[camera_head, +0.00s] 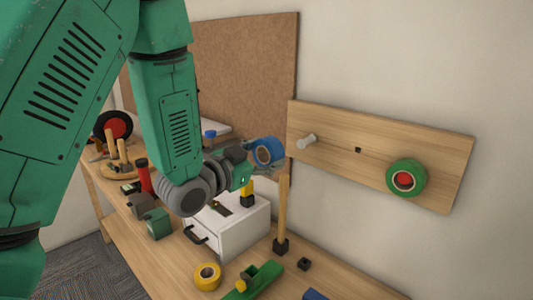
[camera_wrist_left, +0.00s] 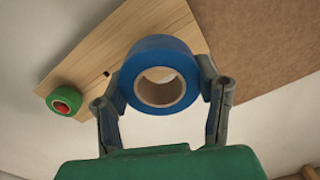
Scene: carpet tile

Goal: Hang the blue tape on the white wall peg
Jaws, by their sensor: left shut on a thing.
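The blue tape (camera_head: 267,151) is a roll with a brown core. My left gripper (camera_head: 262,168) is shut on it and holds it raised above the bench, left of the white wall peg (camera_head: 306,141). In the left wrist view the blue tape (camera_wrist_left: 158,75) sits between the two fingers of my left gripper (camera_wrist_left: 163,95), its hole facing the camera. The white peg sticks out from the left part of a wooden wall board (camera_head: 345,145) and is bare. The tape and peg are apart. My right gripper is not in view.
A green tape roll (camera_head: 406,178) hangs on the board's right part. Below stand a white drawer box (camera_head: 230,228), an upright wooden handle (camera_head: 283,205), a yellow tape roll (camera_head: 207,277) and a green tool (camera_head: 254,281). A brown corkboard (camera_head: 245,75) is behind my left arm.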

